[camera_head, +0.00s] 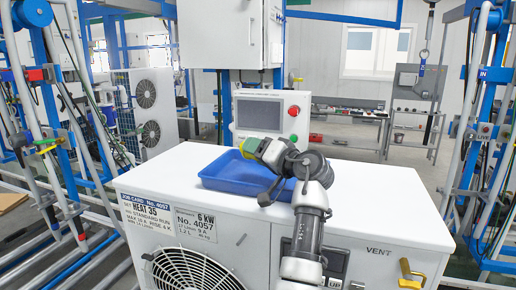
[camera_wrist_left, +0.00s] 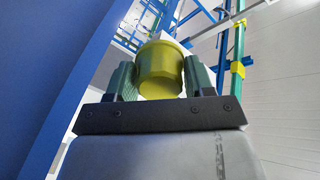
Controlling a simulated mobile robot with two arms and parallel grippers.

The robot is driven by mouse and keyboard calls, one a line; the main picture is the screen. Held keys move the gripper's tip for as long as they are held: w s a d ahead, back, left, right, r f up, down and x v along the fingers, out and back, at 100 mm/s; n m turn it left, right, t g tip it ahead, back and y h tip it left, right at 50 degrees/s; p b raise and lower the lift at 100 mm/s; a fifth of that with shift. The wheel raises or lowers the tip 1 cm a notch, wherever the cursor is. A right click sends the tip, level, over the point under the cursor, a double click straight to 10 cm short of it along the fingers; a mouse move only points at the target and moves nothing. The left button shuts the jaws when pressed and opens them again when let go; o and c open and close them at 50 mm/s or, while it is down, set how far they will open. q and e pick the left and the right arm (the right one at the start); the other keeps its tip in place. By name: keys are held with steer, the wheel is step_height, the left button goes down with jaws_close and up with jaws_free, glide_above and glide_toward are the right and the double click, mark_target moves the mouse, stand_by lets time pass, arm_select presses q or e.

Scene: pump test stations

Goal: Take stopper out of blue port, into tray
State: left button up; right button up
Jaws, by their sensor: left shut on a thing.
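In the head view only a small yellow-green patch shows at the fingertips. The tray stands on top of the white heat pump unit, and its visible floor looks empty. A large blue surface (camera_wrist_left: 60,75) fills the left of the wrist view, close beside the fingers. I cannot make out the blue port. My right gripper is not in view.
The white unit (camera_head: 160,180) has a job card on its front and a yellow handle (camera_head: 411,275) near the VENT label. A control panel (camera_head: 270,115) with a red button stands behind the tray. Pipe racks stand left and right. The unit's top right is clear.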

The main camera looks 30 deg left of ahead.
arm_select(q)
steer(key=shift+f, duration=0.1)
steer(key=o, duration=1.1)
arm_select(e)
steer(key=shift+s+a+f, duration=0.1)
arm_select(q)
steer(key=shift+r+p, duration=2.1)
steer(key=shift+r, duration=1.45)
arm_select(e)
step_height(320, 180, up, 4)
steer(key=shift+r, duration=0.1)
